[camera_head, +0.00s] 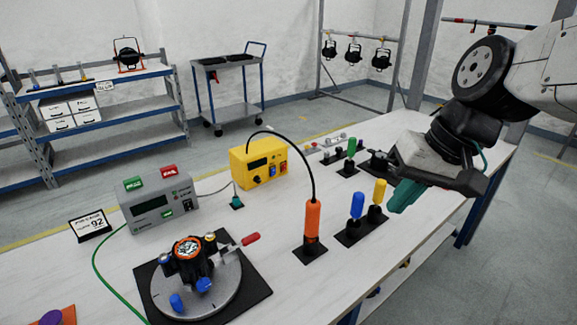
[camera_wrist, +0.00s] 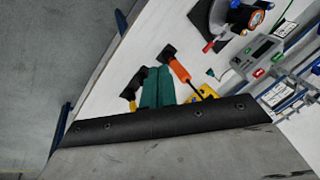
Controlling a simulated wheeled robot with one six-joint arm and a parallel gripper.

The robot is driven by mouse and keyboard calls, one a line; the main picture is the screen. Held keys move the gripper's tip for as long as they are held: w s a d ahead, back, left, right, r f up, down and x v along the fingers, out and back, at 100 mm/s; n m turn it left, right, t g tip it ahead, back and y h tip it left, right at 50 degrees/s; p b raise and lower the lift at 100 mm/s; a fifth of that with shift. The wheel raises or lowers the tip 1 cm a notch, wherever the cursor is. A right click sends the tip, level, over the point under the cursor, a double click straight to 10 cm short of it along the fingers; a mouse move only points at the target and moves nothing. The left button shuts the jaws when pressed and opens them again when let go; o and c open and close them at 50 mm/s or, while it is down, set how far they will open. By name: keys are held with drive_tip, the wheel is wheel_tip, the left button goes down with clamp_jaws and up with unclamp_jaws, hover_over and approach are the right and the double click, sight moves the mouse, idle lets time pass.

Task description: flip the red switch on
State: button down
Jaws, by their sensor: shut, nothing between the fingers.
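A grey box (camera_head: 158,204) with a dark display stands at the left of the white bench. On its top sit a red switch (camera_head: 169,171) at the right and a green one (camera_head: 133,183) at the left. The on or off position of the red switch is too small to tell. In the wrist view the grey box (camera_wrist: 251,53) is at the upper right, with the red switch (camera_wrist: 259,73) on its edge. My gripper (camera_head: 406,196), with teal fingers, is shut and empty above the bench's right side, far from the box. Its fingers also show in the wrist view (camera_wrist: 157,88).
A yellow box (camera_head: 259,163) with a cable to an orange-handled tool (camera_head: 312,222) stands between my gripper and the grey box. Blue (camera_head: 357,205) and yellow (camera_head: 379,192) handles stand near my gripper. A round fixture (camera_head: 195,280) is at the front.

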sight(283, 167)
drive_tip(key=w+a+f+m+t+y, duration=0.15)
drive_tip(key=w+a, duration=0.25)
drive_tip(key=w, duration=0.8)
drive_tip(key=w+a+f+m+t+y, duration=0.1)
drive_tip(key=w+a+m+t+y, duration=0.2)
drive_tip(key=w, duration=1)
drive_tip(key=w+a+f+m+t+h, duration=0.1)
drive_tip(key=w+f+m, duration=0.5)
drive_tip(key=w+f, duration=1.1)
drive_tip(key=shift+w+a+f+t+h, duration=0.15)
drive_tip(key=shift+w+f+t+h, duration=0.2)
drive_tip(key=shift+w+h, duration=0.45)
drive_tip(key=shift+m, duration=0.25)
drive_tip(key=x, duration=1)
drive_tip(key=shift+a, duration=0.1)
drive_tip(key=shift+w+a+r, duration=0.25)
drive_tip(key=shift+w+a, duration=0.45)
drive_tip(key=shift+w, duration=0.3)
drive_tip(key=shift+w+a+r, duration=0.1)
drive_tip(key=shift+w+a, duration=0.3)
drive_tip(key=shift+w, duration=0.2)
